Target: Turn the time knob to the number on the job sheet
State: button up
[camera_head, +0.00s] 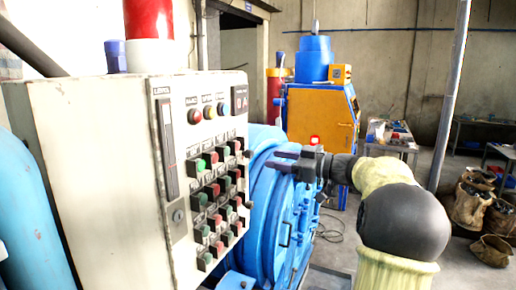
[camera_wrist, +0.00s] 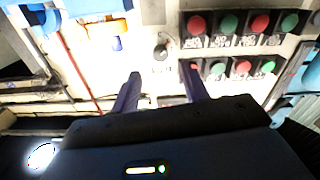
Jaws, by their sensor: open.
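The control cabinet (camera_head: 100,160) stands at the left in the head view, its front carrying rows of red and green buttons. Small dark knobs, one of them here (camera_head: 247,154), sit along the front's right edge. My gripper (camera_head: 273,159) is open and empty, just right of that edge, with its fingers pointing at the cabinet. I cannot make out a job sheet.
Red and green buttons (camera_wrist: 228,24) lie right of the knob in the wrist view. A blue drum machine (camera_head: 268,210) stands behind my gripper, and an orange cabinet (camera_head: 318,115) farther back. A grey pole (camera_head: 450,90) and brown sacks (camera_head: 468,205) are at the right.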

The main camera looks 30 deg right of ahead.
aim_at(252, 155)
jog(key=p+x, duration=0.3)
jog(key=x, duration=0.2)
jog(key=shift+w+a+r, duration=0.15)
jog(key=shift+w, duration=0.05)
jog(key=shift+w+a, duration=0.3)
jog(key=shift+w, duration=0.05)
jog(key=shift+c, duration=0.3)
grip_shut()
